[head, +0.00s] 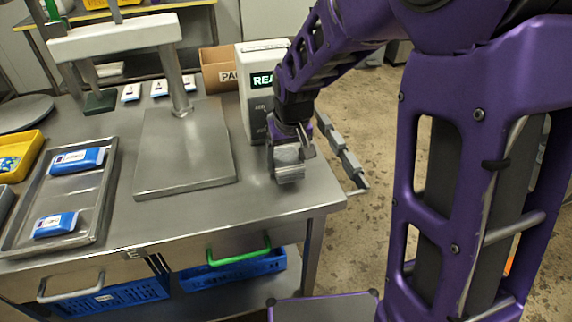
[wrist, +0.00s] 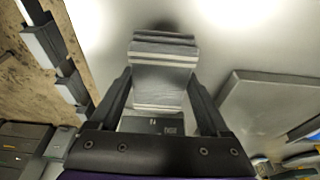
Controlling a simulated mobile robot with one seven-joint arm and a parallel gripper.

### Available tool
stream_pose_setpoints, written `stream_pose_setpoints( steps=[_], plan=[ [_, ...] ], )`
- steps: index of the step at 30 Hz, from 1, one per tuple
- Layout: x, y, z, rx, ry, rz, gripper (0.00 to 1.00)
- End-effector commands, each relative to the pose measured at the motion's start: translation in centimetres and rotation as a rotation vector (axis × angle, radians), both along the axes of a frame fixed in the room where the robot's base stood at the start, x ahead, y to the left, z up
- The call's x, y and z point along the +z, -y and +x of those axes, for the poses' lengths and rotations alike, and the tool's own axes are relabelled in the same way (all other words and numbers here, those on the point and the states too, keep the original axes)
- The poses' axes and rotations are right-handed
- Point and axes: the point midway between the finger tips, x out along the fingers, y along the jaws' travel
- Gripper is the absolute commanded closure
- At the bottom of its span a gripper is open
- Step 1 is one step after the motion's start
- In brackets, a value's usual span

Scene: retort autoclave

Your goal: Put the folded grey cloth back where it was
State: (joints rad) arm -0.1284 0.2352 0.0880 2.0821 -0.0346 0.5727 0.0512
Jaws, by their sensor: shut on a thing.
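The folded grey cloth (head: 288,173) is at the right end of the steel table, in front of the display box. It has layered folds with pale bands in the wrist view (wrist: 164,72). My gripper (head: 290,152) reaches down from above and is shut on it, with one finger on each side in the wrist view (wrist: 160,100). The cloth is at or just above the tabletop (head: 255,205); I cannot tell whether it touches.
A steel plate (head: 185,165) with a post and white crossbar stands left of the cloth. A display box (head: 259,90) and a cardboard box (head: 218,68) stand behind. A tray (head: 100,190) with blue packets lies at left. The table's right edge is close to the cloth.

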Motion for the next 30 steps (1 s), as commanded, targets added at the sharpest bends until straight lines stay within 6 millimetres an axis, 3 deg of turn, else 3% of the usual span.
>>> stream_pose_setpoints(
  steps=[4,15,16,18,30],
  plan=[
    [-2.3,0.0,-0.1,0.000,-0.003,-0.001,0.64],
    [-2.8,0.0,0.0,-0.001,-0.001,0.000,0.64],
    [-2.6,0.0,0.0,-0.001,-0.001,0.000,0.15],
    [-2.6,0.0,0.0,-0.001,-0.001,0.000,0.02],
    [-1.9,0.1,-0.1,-0.002,0.000,0.000,0.00]
  ],
)
